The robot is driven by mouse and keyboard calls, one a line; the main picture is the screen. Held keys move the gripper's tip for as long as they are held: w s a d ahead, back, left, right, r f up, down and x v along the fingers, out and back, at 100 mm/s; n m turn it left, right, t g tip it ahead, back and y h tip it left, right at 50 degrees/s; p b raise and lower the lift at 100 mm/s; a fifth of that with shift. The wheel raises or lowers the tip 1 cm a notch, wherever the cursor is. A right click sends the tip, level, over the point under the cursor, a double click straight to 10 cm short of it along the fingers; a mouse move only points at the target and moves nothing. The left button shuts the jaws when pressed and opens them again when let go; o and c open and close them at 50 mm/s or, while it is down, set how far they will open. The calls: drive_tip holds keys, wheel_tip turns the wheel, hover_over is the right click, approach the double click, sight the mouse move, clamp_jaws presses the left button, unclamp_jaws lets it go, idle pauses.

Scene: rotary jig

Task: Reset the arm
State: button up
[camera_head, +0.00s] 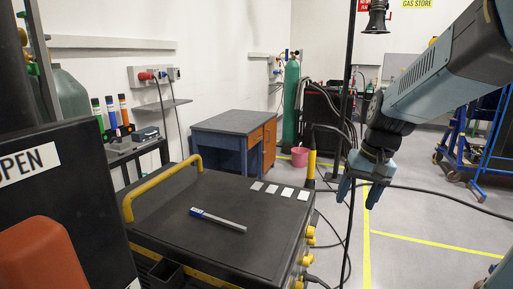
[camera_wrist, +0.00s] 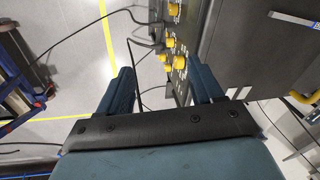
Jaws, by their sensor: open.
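My gripper (camera_head: 359,190) hangs from my arm at the right of the head view, fingers pointing down and spread apart with nothing between them. It is in the air to the right of the black case. In the wrist view my gripper's two fingers (camera_wrist: 160,88) are apart, with grey floor and the case's side with yellow knobs beyond them.
A black case (camera_head: 240,258) with a yellow handle (camera_head: 161,187) fills the front. A silver-blue bar (camera_head: 218,219) and several pale squares lie on its top. A black pole (camera_head: 347,100) stands near my arm. Cables cross the floor. Open floor lies to the right.

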drive_tip(key=s+r+n+t+h, duration=0.1)
drive_tip(key=s+r+t, duration=0.3)
drive_tip(key=s, duration=0.7)
drive_tip(key=shift+a+r+n+h, duration=0.15)
drive_tip(key=shift+r+n+h, duration=0.25)
drive_tip(key=shift+r, duration=0.7)
drive_tip(key=shift+c, duration=0.2)
